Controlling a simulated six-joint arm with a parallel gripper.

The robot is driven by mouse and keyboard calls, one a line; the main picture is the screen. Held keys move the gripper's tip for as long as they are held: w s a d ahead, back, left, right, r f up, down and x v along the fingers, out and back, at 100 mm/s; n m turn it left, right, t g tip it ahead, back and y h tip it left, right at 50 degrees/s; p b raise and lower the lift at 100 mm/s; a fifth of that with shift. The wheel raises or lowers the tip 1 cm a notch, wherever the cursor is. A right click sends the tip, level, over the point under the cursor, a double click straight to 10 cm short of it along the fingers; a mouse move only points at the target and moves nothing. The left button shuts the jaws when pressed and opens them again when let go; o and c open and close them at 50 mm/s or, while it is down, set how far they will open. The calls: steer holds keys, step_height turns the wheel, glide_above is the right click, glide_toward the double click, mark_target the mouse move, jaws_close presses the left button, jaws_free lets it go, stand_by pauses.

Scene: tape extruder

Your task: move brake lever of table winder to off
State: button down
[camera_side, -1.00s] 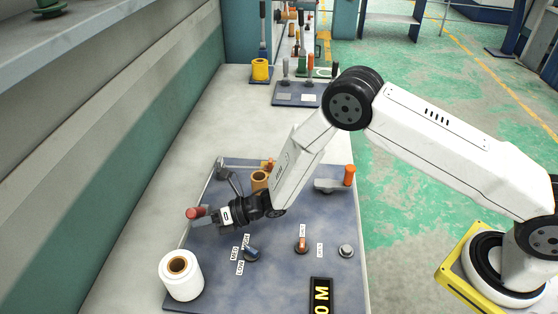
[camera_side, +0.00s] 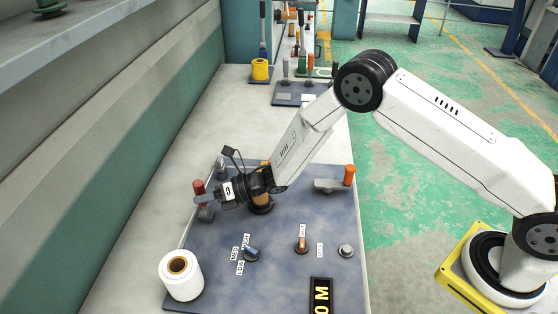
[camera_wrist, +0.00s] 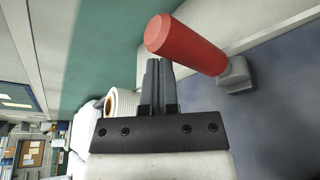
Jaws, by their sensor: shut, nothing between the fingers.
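A lever with a red handle (camera_side: 199,187) stands near the left edge of the blue-grey table winder panel (camera_side: 285,205). The handle is close to upright above a grey base (camera_side: 206,214). In the wrist view, the red handle (camera_wrist: 187,43) slants across the picture to its grey mount (camera_wrist: 236,75). My gripper (camera_side: 203,200) is shut and empty, its tips right by the lever in the side view. In the wrist view, the shut fingers (camera_wrist: 159,65) lie close to the red handle; I cannot tell whether they touch it. No label for this lever is readable.
A white roll (camera_side: 181,276) stands at the panel's front left. A blue knob (camera_side: 251,254), an orange switch (camera_side: 302,244) and a grey knob (camera_side: 346,250) sit in front. An orange-handled crank (camera_side: 334,183) is on the right. A brown roll (camera_side: 261,206) stands under my wrist.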

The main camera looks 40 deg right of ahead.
steer(key=shift+w+d, duration=0.2)
steer(key=shift+d, duration=0.05)
stand_by(0.3)
steer(key=shift+d+r, duration=0.1)
steer(key=v, duration=0.7)
steer(key=shift+s+d, duration=0.2)
steer(key=shift+s, duration=0.05)
